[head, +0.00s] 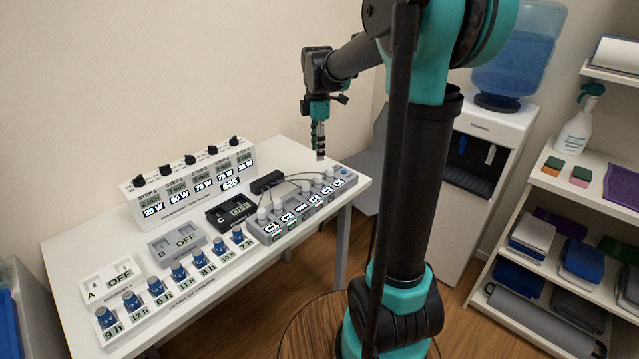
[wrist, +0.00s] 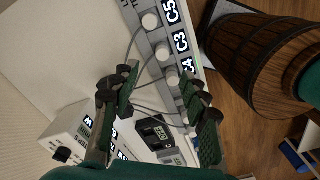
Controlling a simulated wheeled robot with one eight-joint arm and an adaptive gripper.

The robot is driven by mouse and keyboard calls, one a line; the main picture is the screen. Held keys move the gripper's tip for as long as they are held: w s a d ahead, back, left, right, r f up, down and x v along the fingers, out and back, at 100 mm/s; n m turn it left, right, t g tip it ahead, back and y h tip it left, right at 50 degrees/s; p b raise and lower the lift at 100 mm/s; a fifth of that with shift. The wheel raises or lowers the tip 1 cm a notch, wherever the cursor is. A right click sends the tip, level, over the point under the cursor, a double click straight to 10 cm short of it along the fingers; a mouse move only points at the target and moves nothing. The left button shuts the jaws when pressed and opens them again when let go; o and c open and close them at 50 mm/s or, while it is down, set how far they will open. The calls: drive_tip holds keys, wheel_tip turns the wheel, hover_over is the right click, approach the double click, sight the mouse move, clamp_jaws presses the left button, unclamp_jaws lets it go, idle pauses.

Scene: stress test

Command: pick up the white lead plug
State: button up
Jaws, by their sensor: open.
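Several white round plugs stand in a row on a grey panel (head: 268,238) with lit labels such as C1, C2 and C5. One white plug (head: 262,214) is at the panel's left end; another white plug (head: 317,179) is nearer its right end. In the wrist view a white plug (wrist: 162,52) shows beyond the fingers, with another white plug (wrist: 150,20) above it. I cannot tell which one the task means. My gripper (head: 320,156) hangs above the panel's right part, pointing down, apart from the plugs. In the wrist view my gripper (wrist: 158,92) is open and empty.
Thin leads run from a small black block (head: 267,182) to the panel. A lit display unit (head: 190,183) stands behind.

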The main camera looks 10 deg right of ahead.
sight(318, 176)
drive_tip(key=f, duration=1)
drive_tip(key=shift+s+f, duration=0.2)
drive_tip(key=shift+f, duration=0.15)
drive_tip(key=shift+c, duration=0.3)
clamp_jaws()
